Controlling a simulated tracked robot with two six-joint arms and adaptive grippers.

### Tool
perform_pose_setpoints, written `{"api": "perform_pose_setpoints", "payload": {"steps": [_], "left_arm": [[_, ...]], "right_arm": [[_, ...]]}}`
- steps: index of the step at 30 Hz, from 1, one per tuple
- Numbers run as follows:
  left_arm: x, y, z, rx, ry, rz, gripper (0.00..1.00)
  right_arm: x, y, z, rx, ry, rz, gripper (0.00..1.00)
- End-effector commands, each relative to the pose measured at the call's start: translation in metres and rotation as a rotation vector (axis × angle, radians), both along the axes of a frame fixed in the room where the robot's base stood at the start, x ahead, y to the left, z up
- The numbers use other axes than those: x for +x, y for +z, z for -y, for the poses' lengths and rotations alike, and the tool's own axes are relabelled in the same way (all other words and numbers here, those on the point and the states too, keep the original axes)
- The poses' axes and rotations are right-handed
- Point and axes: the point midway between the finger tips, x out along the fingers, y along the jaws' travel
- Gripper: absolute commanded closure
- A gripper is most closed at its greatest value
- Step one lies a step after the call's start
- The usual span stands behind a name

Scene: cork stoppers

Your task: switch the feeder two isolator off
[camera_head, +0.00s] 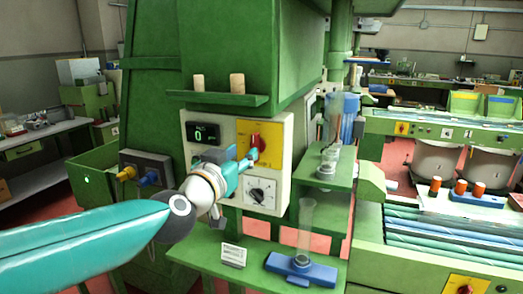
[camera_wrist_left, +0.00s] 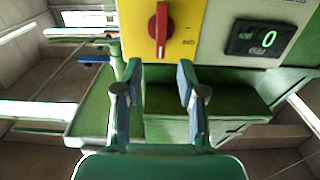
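A red rotary isolator knob (camera_head: 255,144) sits on a yellow plate on the cream panel of the green machine; I cannot read any label naming its feeder. In the left wrist view the red knob (camera_wrist_left: 158,30) has its handle roughly vertical, above and between the fingertips in the picture. My left gripper (camera_head: 247,160) is just in front of the panel, partly covering the lower yellow plate. In the left wrist view the left gripper (camera_wrist_left: 157,80) is open, with nothing between its fingers and a gap to the knob. My right gripper is not in view.
A digital display (camera_head: 205,133) reading 0 and a black dial (camera_head: 261,192) share the panel. Two corks (camera_head: 237,83) stand on the shelf above. A clear cylinder on a blue base (camera_head: 301,268) stands below right.

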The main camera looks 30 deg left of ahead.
Motion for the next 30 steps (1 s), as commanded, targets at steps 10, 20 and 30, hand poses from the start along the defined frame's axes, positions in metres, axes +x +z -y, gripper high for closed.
{"api": "perform_pose_setpoints", "payload": {"steps": [10,20,30], "left_arm": [[0.062,0.0,-0.014,0.0,0.0,0.0,0.6],[0.075,0.0,-0.018,0.0,0.0,0.0,0.6],[0.075,0.001,-0.018,0.0,0.0,0.001,0.88]], "right_arm": [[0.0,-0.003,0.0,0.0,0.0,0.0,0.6],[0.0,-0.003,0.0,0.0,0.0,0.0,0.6],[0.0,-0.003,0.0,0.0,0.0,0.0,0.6]]}}
